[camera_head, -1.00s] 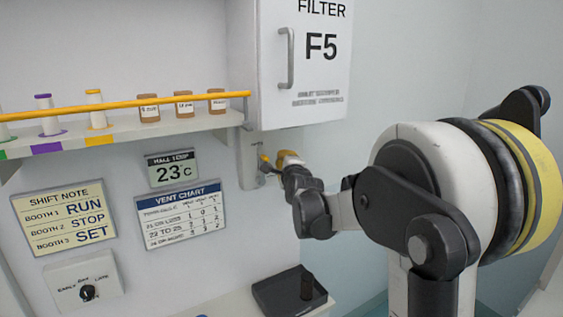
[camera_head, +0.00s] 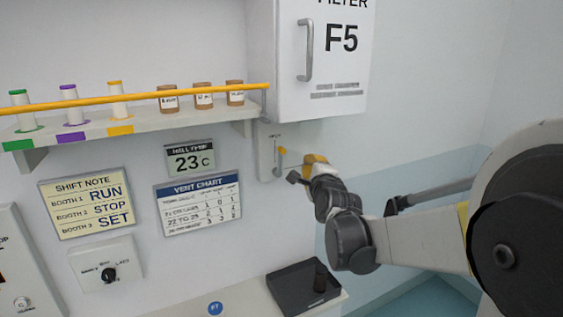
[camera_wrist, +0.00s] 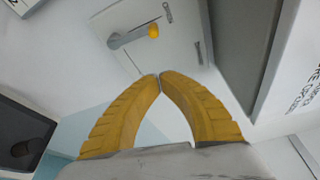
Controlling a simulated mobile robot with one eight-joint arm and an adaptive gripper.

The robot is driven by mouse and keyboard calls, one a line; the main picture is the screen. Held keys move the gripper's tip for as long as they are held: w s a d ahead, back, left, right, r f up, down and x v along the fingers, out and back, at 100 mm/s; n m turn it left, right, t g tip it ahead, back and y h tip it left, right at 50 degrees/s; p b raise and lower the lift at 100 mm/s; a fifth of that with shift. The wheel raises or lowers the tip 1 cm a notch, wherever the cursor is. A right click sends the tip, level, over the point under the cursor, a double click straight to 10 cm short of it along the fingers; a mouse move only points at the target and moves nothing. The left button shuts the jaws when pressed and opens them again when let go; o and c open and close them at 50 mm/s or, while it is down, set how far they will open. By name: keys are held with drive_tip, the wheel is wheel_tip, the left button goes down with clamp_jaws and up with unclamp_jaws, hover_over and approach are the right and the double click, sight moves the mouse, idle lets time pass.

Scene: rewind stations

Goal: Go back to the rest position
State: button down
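My gripper (camera_head: 310,160) is at the end of my arm, in front of the wall below the filter cabinet. In the wrist view its two yellow fingers (camera_wrist: 160,77) meet at the tips with nothing visible between them. A small lever with a yellow knob (camera_head: 281,153) sits on a pale wall plate just left of my gripper. The lever (camera_wrist: 134,36) also shows beyond the fingertips in the wrist view, apart from them.
The filter cabinet F5 (camera_head: 340,70) juts out above my gripper. A shelf with a yellow rail (camera_head: 150,98) holds spools and brown jars at left. Below, a dark tray (camera_head: 290,292) with a brown item stands on a ledge. Free space lies at right.

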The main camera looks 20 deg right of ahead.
drive_tip(key=shift+a, duration=0.1)
drive_tip(key=s+a+f+n+g+y+b, duration=0.45)
drive_tip(key=s+a+f+n+b, duration=0.45)
drive_tip(key=s+a+f+n, duration=0.6)
drive_tip(key=s+a+f+n+g+b, duration=0.2)
drive_tip(key=s+f+n, duration=0.2)
drive_tip(key=s+f, duration=0.3)
drive_tip(key=s+a+f+n+g+b, duration=0.2)
drive_tip(key=s+f+n+b, duration=0.1)
drive_tip(key=s+f, duration=0.4)
drive_tip(key=shift+s+a+n+g, duration=0.2)
drive_tip(key=shift+a+n+g, duration=0.15)
drive_tip(key=shift+n, duration=0.45)
drive_tip(key=shift+y, duration=0.25)
